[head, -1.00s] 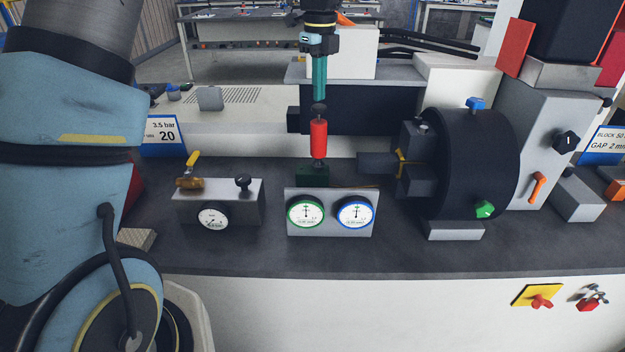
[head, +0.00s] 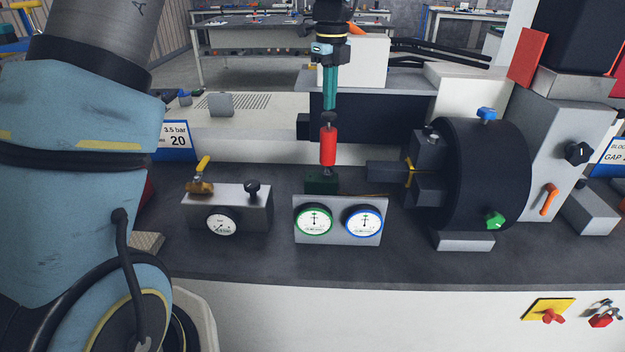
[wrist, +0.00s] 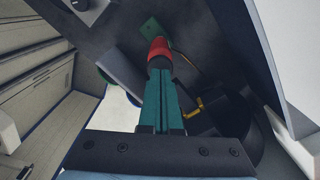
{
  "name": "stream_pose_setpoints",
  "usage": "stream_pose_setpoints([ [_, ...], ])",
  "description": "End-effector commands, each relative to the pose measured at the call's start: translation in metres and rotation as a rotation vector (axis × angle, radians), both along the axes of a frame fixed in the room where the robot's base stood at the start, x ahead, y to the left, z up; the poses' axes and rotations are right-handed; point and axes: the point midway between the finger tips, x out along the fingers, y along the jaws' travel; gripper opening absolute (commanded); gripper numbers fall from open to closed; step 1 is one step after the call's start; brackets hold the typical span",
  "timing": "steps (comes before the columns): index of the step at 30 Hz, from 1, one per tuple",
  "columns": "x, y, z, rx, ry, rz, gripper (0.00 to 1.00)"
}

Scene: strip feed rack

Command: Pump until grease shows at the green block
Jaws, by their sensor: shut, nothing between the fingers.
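The grease pump (head: 328,146) is an upright red cylinder with a dark knob on top, standing on a dark green base (head: 321,183). My gripper (head: 329,107), with teal fingers, points straight down just above the knob. Its fingers are shut and empty; I cannot tell if they touch the knob. In the wrist view the fingertips (wrist: 160,66) cover the knob, and the red body (wrist: 158,47) shows beyond them. The green block (head: 495,220) sits low on the front of the black drum (head: 487,170). No grease is discernible on it at this size.
A plate before the pump carries a green-ringed gauge (head: 314,221) and a blue-ringed gauge (head: 364,222). A grey box (head: 240,208) with a yellow-levered valve (head: 202,174) stands left. A blue block (head: 486,114) tops the drum. The bench front edge is clear.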

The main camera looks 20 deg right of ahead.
Motion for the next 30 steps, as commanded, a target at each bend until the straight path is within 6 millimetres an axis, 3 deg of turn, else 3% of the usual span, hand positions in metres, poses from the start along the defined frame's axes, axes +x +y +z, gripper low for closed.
stream_pose_setpoints([
  [30, 0.0, 0.0, -0.024, 0.001, 0.0, 0.0, 0.0],
])
